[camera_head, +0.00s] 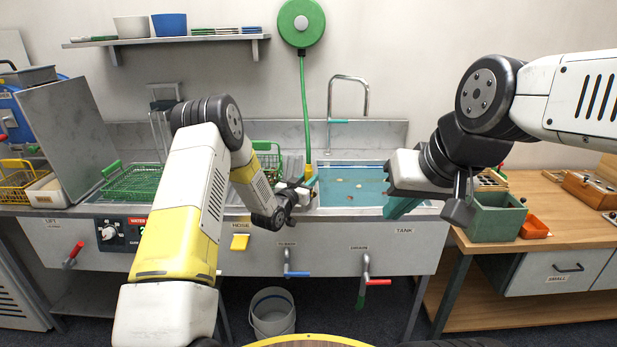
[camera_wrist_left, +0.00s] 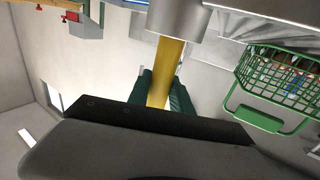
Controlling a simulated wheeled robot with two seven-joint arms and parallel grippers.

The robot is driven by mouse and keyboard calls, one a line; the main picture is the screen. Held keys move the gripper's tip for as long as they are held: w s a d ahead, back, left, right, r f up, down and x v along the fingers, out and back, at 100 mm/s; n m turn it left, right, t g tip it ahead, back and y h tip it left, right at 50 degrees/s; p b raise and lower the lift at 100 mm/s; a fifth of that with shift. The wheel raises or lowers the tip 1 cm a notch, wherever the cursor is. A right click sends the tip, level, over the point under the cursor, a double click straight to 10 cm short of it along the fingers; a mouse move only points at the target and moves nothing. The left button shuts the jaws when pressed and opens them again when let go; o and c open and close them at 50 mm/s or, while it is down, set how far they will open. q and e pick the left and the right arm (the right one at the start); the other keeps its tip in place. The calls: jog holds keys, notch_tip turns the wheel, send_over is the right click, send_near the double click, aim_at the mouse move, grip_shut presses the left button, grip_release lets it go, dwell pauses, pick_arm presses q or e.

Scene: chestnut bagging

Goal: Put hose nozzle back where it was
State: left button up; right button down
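The hose nozzle has a yellow neck (camera_head: 308,172) and hangs at the end of the green hose (camera_head: 304,110), over the left edge of the tank. In the left wrist view the yellow neck (camera_wrist_left: 160,70) runs between my dark green fingertips, with a grey cylinder (camera_wrist_left: 180,18) at its upper end. My left gripper (camera_head: 309,183) is shut around this neck; the contact is partly hidden. The round green hose reel (camera_head: 301,22) is on the wall above. My right gripper (camera_head: 430,207) is by the right end of the tank, its fingers partly hidden and their opening unclear.
The blue water tank (camera_head: 350,187) is behind and right of the nozzle, with a metal tap (camera_head: 348,80) at the back. A green wire basket (camera_head: 135,183) is on the left counter; it may be another one in the wrist view. A green box (camera_head: 495,220) sits on the wooden bench (camera_head: 560,215).

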pick_arm(q)
jog(key=o, duration=0.4)
jog(key=shift+r, duration=0.1)
jog(key=shift+s, duration=0.15)
jog(key=v, duration=1.1)
jog(key=s+a+r+n+g+y, duration=0.1)
jog(key=s+a+r+g+y, duration=0.2)
jog(key=r, duration=0.5)
jog(key=s+a+r+n+g+y, duration=0.1)
jog(key=s+a+r+y, duration=0.2)
jog(key=s+a+r, duration=0.4)
jog(key=s+r+n+g, duration=0.1)
jog(key=s+r+g, duration=0.1)
jog(key=s, duration=1.1)
jog(key=s+r+n+g, duration=0.1)
jog(key=s+r+g, duration=0.2)
jog(key=s, duration=1.1)
jog(key=shift+s+d+n+g, duration=0.15)
jog(key=shift+d+n+g, duration=0.25)
jog(key=shift+d, duration=0.05)
jog(key=shift+r, duration=0.1)
